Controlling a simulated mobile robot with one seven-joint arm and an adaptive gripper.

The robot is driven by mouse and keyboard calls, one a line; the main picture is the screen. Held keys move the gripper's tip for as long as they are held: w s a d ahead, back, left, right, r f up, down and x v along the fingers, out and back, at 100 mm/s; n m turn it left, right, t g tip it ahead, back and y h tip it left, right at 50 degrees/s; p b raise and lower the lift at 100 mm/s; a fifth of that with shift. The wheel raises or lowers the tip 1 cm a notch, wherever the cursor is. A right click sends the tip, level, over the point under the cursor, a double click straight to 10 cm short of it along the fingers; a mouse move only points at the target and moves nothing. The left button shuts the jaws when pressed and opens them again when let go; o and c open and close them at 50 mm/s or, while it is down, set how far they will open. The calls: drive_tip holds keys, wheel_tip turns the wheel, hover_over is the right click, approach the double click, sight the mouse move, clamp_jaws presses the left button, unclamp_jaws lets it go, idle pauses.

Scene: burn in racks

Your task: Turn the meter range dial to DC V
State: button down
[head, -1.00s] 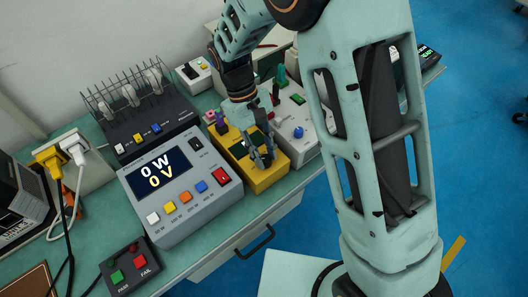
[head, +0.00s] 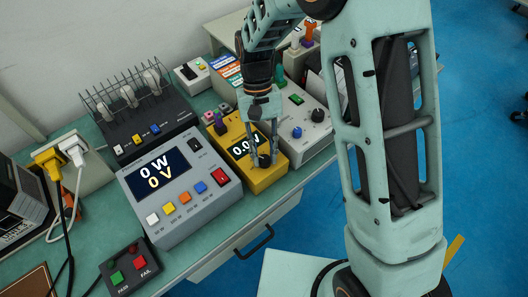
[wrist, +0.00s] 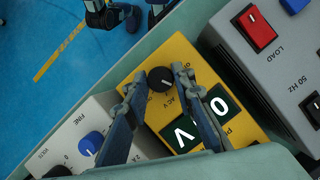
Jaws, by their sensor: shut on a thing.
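The yellow meter (head: 266,181) lies on the bench, its dark display (head: 243,147) lit with what looks like 0.0 V. Its black range dial (head: 265,161) is near the front end. In the wrist view the dial (wrist: 160,79) carries a white pointer mark, and a printed "AC V" shows beside it; the other labels are partly hidden by the fingers. My gripper (head: 262,160) is shut on the dial, one fingertip on each side. Its fingers also show in the wrist view (wrist: 158,80), crossing over the meter's face and partly covering the display.
A grey load box (head: 184,203) with a 0 W, 0 V screen stands close on the left. The bench's front edge is just before the meter.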

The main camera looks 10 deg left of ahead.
idle(0.3)
drive_tip(key=c, duration=1.7)
unclamp_jaws()
drive_tip(key=shift+o, duration=0.2)
drive_tip(key=v, duration=1.2)
drive_tip(key=shift+s, duration=0.1)
